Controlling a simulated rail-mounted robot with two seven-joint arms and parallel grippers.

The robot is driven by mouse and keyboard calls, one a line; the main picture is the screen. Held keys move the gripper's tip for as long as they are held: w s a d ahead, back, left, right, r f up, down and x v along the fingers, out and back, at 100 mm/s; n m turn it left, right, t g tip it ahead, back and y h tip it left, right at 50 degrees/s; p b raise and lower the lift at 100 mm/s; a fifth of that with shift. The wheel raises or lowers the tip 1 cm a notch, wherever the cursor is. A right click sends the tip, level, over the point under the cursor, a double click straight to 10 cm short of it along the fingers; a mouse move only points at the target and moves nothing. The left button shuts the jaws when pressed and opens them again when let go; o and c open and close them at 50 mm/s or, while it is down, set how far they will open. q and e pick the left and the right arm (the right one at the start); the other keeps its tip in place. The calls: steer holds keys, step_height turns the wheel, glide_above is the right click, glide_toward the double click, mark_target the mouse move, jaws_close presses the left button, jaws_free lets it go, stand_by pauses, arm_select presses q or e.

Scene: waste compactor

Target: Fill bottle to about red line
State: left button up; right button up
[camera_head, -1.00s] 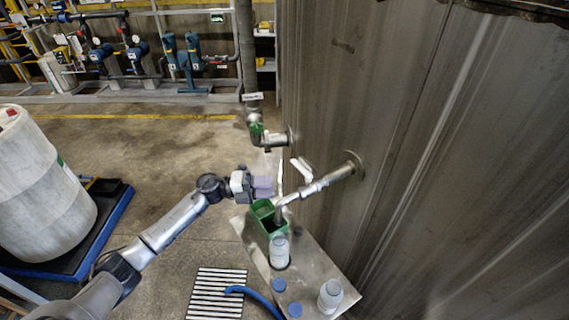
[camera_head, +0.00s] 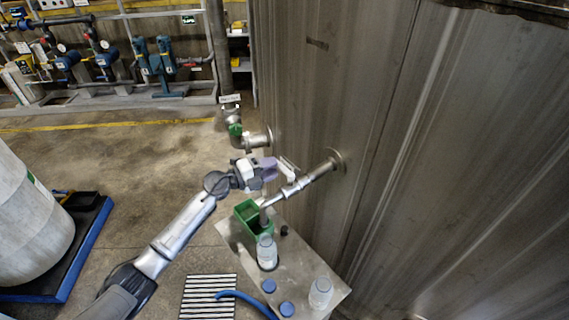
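A pale bottle (camera_head: 267,254) stands upright on the metal stand (camera_head: 299,262), just in front of the green container (camera_head: 244,210). A second pale bottle (camera_head: 320,293) stands at the stand's front right. No red line or liquid level can be made out on either. A metal sampling pipe (camera_head: 318,174) comes out of the wall, its spout bending down at the green container, close behind the first bottle. Its pale valve lever (camera_head: 287,167) points up and left. My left gripper (camera_head: 269,168), with purple fingers, is at the lever; contact and finger gap are unclear. My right gripper is not in view.
Two blue caps (camera_head: 269,286) lie on the stand between the bottles. A small dark object (camera_head: 284,230) is beside the green container. A tall metal wall (camera_head: 430,150) bounds the right side.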

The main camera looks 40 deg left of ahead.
arm_select(q)
steer(key=shift+x, duration=2.45)
steer(key=shift+c, duration=0.2)
jaws_close()
